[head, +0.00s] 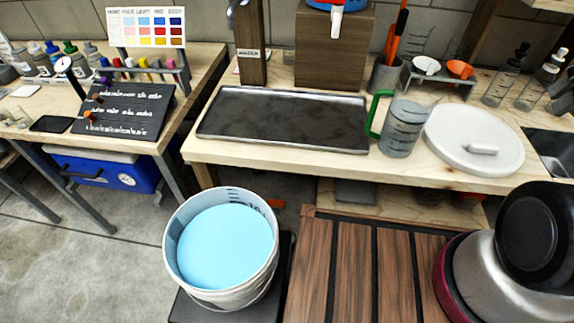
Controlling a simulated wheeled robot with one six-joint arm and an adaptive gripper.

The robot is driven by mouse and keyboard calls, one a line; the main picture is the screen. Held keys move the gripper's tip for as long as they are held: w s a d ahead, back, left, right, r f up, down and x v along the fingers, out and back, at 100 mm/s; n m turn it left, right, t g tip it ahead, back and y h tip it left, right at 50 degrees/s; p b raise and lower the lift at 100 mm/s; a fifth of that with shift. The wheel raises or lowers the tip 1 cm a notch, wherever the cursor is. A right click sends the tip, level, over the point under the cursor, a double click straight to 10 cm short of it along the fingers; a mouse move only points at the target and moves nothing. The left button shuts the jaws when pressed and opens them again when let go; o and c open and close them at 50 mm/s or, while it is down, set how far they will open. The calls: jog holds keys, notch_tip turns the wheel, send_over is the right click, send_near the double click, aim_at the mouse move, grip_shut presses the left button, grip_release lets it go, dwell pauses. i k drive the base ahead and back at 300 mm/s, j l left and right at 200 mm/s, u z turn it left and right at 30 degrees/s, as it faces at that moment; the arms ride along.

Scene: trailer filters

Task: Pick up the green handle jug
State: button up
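The green handle jug (403,127) is a clear measuring jug with a green handle on its left side. It stands upright on the pale wooden workbench (255,155), near the front edge. The dark tray (285,117) lies to its left and a round white lid (470,140) sits close on its right. The handle (377,113) faces left, towards the tray's right end. The jug looks empty, but I cannot be sure. My gripper is not in view.
A bucket of light blue liquid (222,245) stands low in front of the bench. A slatted wooden surface (345,270) lies in front at the right. Behind the jug are a grey cup of tools (385,75) and a small rack (440,75). A sink (553,150) is at the far right.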

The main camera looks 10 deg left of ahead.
aim_at(413, 103)
jog(key=k, duration=0.45)
jog(key=k+u, duration=0.35)
jog(key=k+j+u, duration=0.3)
jog(key=k, duration=0.15)
jog(key=i+l+u, duration=0.15)
jog(key=l+u, duration=0.75)
jog(key=l, duration=0.25)
